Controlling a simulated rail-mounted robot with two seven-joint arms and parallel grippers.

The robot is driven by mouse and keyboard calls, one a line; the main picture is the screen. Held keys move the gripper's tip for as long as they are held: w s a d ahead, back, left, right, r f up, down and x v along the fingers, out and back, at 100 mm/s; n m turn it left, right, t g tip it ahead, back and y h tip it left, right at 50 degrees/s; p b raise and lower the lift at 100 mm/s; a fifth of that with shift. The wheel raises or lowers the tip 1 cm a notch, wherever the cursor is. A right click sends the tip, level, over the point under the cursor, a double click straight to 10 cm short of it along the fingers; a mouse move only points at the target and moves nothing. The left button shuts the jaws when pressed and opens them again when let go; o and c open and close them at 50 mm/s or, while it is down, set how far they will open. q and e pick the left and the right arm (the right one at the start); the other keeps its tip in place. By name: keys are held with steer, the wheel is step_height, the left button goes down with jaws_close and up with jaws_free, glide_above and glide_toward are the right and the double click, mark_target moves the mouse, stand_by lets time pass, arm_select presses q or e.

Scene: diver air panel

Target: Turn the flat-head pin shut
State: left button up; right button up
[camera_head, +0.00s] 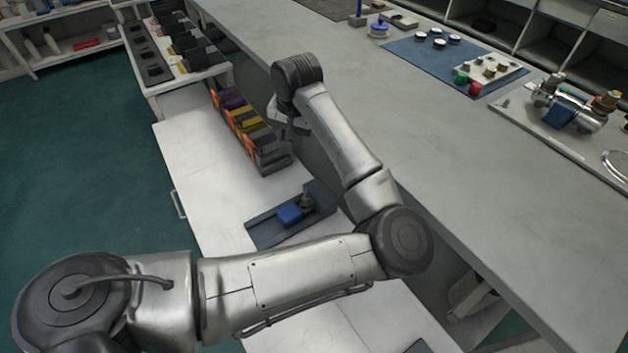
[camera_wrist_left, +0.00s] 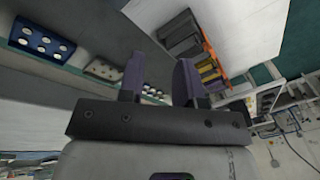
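I cannot pick out the flat-head pin for certain in either view. A chrome cylinder fitting (camera_head: 592,118) with brass-coloured ends and a blue block sits on a pale panel (camera_head: 545,137) on the bench at the right of the head view. My left arm reaches across the head view, and its gripper is mostly hidden by the wrist over the bench's left edge. In the left wrist view my left gripper (camera_wrist_left: 160,72) has its two purple-grey fingers apart, with nothing between them. My right gripper is not in view.
On the long grey bench (camera_head: 440,150) lie a blue mat (camera_head: 408,52) with several white discs and a small white plate (camera_head: 490,66) with red and green knobs. Several coloured bins (camera_head: 243,122) and a dark tray (camera_head: 268,232) with a blue block stand on the lower white table.

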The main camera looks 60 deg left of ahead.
mark_target(305, 192)
arm_select(q)
steer(key=d+f+b, duration=0.1)
steer(key=f+b, duration=0.1)
steer(key=f, duration=0.3)
steer(key=d+f+h+b, duration=0.1)
steer(key=f+b, duration=0.1)
steer(key=f, duration=0.3)
steer(key=d+f+h+b, duration=0.1)
steer(key=d+f+b, duration=0.1)
steer(key=f, duration=0.4)
steer(key=shift+w+f, duration=0.1)
steer(key=shift+w, duration=0.3)
steer(key=shift+f, duration=0.7)
jaws_close()
